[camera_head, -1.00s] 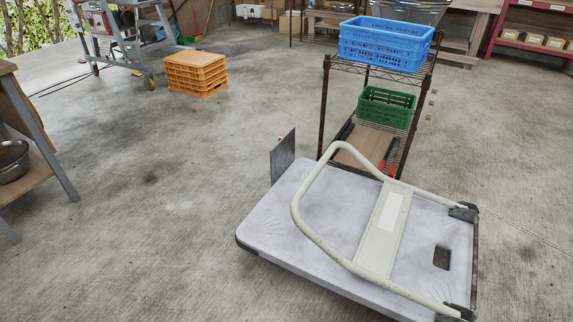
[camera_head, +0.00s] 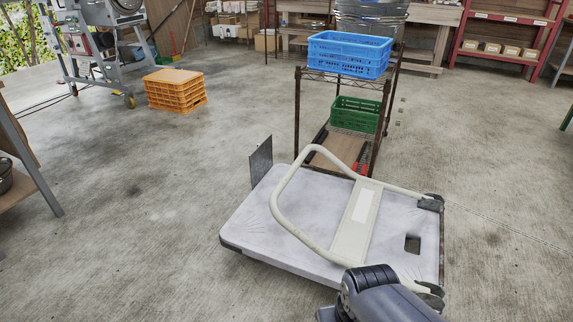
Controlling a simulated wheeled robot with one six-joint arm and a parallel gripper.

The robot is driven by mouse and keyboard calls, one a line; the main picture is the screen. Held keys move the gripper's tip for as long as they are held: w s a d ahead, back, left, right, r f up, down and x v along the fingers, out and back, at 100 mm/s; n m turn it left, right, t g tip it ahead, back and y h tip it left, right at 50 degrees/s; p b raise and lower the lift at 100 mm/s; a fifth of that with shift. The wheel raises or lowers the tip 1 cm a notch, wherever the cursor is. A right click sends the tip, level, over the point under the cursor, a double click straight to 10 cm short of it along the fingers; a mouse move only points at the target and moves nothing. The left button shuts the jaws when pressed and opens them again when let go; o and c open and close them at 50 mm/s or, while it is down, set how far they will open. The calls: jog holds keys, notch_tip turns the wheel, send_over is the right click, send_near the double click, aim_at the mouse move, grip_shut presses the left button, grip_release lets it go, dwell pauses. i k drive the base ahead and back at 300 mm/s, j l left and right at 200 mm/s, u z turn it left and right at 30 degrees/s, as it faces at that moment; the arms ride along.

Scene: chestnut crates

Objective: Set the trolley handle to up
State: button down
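The trolley (camera_head: 265,237) stands on the concrete floor in the middle of the head view, with a flat pale grey deck. Its cream tube handle (camera_head: 290,232) is hinged at the deck's right end. The handle leans low over the deck to the left, with a cross panel (camera_head: 356,225) between its two sides. A dark grey part of my arm shows at the bottom edge, in front of the near hinge and hiding part of that corner. My gripper is not in view.
A wire shelf (camera_head: 297,110) with a blue crate (camera_head: 349,56) and a green crate (camera_head: 355,115) stands close behind the trolley. An upright grey plate (camera_head: 261,161) stands at the deck's far left corner. An orange crate stack (camera_head: 174,90) is further back. Floor to the left is free.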

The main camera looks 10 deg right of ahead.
aim_at(349, 248)
jog(key=i+j+z, duration=0.15)
jog(key=i+j, duration=0.15)
jog(key=i+j+z, duration=0.1)
jog(key=i+j, duration=0.15)
jog(key=j, duration=0.15)
jog(key=i+j+z, duration=0.15)
jog(key=i+j, duration=0.15)
jog(key=i+j+z, duration=0.15)
jog(key=j, duration=0.35)
jog(key=i+j+z, duration=0.1)
jog(key=i+j, duration=0.2)
jog(key=j, duration=0.1)
